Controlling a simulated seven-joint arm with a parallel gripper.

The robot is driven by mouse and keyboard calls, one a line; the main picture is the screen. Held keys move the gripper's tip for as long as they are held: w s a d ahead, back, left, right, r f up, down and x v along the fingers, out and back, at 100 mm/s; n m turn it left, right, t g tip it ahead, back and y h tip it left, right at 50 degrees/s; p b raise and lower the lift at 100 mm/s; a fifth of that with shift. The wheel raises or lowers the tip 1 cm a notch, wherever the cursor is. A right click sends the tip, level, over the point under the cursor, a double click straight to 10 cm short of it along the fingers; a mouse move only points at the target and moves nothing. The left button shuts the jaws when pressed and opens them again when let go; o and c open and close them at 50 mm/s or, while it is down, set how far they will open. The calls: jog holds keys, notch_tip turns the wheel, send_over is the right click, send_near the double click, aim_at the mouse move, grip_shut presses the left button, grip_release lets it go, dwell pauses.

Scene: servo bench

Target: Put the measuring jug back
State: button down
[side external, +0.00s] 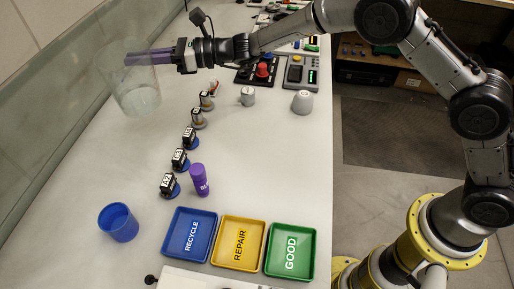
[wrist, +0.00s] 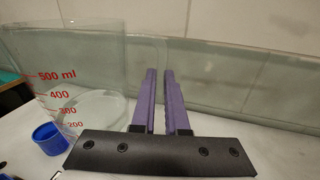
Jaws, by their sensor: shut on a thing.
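The measuring jug (side external: 137,97) is clear and stands out at the upper left of the side view, near the wall. In the wrist view the jug (wrist: 95,50) fills the left side, with red volume marks facing the camera. My gripper (side external: 128,59) has purple fingers that reach across the jug's upper part in the side view. In the wrist view my gripper (wrist: 160,72) has its fingers close together at the jug's right side, shut on what looks like its clear handle. I cannot tell whether the jug's base touches the bench.
A blue cup (side external: 118,222) stands at the lower left. A purple cylinder (side external: 200,180) stands beside a diagonal row of several servos (side external: 180,160). Blue (side external: 171,245), yellow (side external: 222,257) and green (side external: 272,263) trays sit in front.

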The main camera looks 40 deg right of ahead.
jog(key=s+d+m+t+h, duration=0.1)
jog(key=s+d+t, duration=0.1)
jog(key=s+d, duration=0.8)
jog(key=s+d+m+t+h, duration=0.1)
jog(key=s+d, duration=0.5)
jog(key=d, duration=0.7)
jog(key=s+d+m+t+h, duration=0.15)
jog(key=s+d, duration=0.25)
jog(key=s, duration=0.6)
jog(key=w+a+f, duration=0.1)
jog(key=w+f, duration=0.3)
jog(key=w+a+f, duration=0.1)
jog(key=w+f, duration=0.4)
jog(key=w+a+f, duration=0.2)
jog(key=w+f, duration=0.2)
jog(key=f, duration=0.1)
jog(key=shift+w+f, duration=0.25)
notch_tip(320, 180, down, 3)
jog(key=shift+w+r, duration=0.1)
jog(key=shift+w, duration=0.05)
jog(key=shift+f, duration=0.3)
